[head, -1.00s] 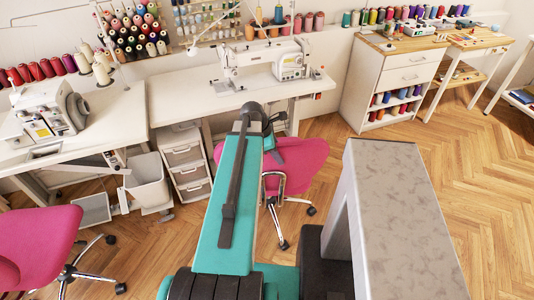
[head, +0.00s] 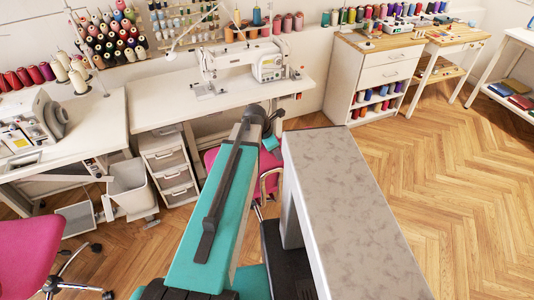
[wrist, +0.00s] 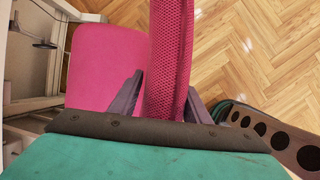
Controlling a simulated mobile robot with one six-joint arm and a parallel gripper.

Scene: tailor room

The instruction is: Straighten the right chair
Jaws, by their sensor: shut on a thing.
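The right chair (head: 269,184) is pink and stands at the sewing machine table. In the head view my arm hides most of it. The wrist view shows its pink seat (wrist: 98,68) and its mesh backrest (wrist: 168,60) edge-on. My gripper (wrist: 162,98) has one dark finger on each side of the backrest and is shut on it. In the head view the fingers are hidden behind my arm.
The white sewing table (head: 160,97) stands just beyond the chair, with a drawer unit (head: 169,168) under it. A grey bin (head: 130,190) and another pink chair (head: 30,255) are at left. Wooden floor (head: 440,180) is open at right.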

